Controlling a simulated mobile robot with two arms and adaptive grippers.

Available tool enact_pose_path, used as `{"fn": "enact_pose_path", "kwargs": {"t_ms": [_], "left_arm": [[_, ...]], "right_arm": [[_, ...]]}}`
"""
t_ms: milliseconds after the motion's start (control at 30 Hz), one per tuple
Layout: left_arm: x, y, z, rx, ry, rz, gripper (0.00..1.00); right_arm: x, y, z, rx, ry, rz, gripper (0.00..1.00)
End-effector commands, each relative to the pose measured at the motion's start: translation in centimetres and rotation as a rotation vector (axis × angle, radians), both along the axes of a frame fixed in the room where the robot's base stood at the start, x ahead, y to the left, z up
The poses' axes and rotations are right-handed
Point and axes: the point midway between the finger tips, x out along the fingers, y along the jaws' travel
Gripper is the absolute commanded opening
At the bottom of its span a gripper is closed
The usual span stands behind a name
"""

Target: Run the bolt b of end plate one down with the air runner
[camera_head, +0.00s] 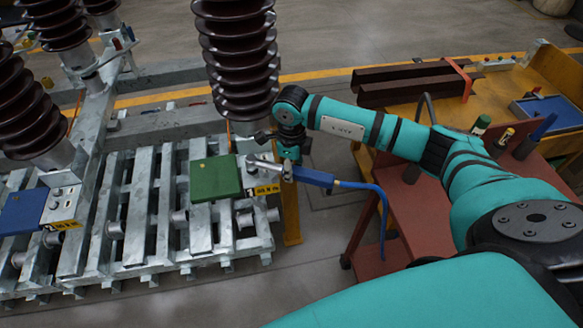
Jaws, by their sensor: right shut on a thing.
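My right gripper (289,163) is shut on the air runner (316,178), which has a blue body, a silver head toward the left and a blue hose trailing off to the right. The runner's head is over the right end of the grey steel frame, close to the yellow label marked 1 (264,190) and the green plate (215,179). The end plate and bolt b are too small and too covered by the runner and gripper to make out. I cannot tell whether the runner touches a bolt. My left gripper is not in view.
Tall brown ribbed insulators (238,55) stand behind and left. A blue plate (22,211) with label 2 (62,226) lies at left. A red cart (428,222) stands at right, before a yellow bench (545,68) with dark beams (415,88). Grey floor is free in front.

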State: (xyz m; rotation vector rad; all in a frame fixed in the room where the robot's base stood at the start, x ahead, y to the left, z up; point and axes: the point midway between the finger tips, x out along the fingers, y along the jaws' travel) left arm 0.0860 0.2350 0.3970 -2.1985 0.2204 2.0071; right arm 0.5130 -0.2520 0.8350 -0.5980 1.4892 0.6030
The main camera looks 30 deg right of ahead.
Motion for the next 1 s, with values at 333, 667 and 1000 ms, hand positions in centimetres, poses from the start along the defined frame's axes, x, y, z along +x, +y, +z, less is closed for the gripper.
{"fn": "enact_pose_path", "kwargs": {"t_ms": [333, 667, 1000], "left_arm": [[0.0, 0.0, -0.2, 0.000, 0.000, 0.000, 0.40], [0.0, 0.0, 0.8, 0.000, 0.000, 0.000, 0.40], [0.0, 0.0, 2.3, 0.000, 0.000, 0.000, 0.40]], "right_arm": [[0.1, 0.0, 0.1, 0.001, -0.004, -0.002, 0.00], [0.2, 0.0, 1.4, 0.001, -0.005, -0.001, 0.00], [0.2, 0.0, 3.9, 0.002, -0.005, -0.001, 0.00]]}}
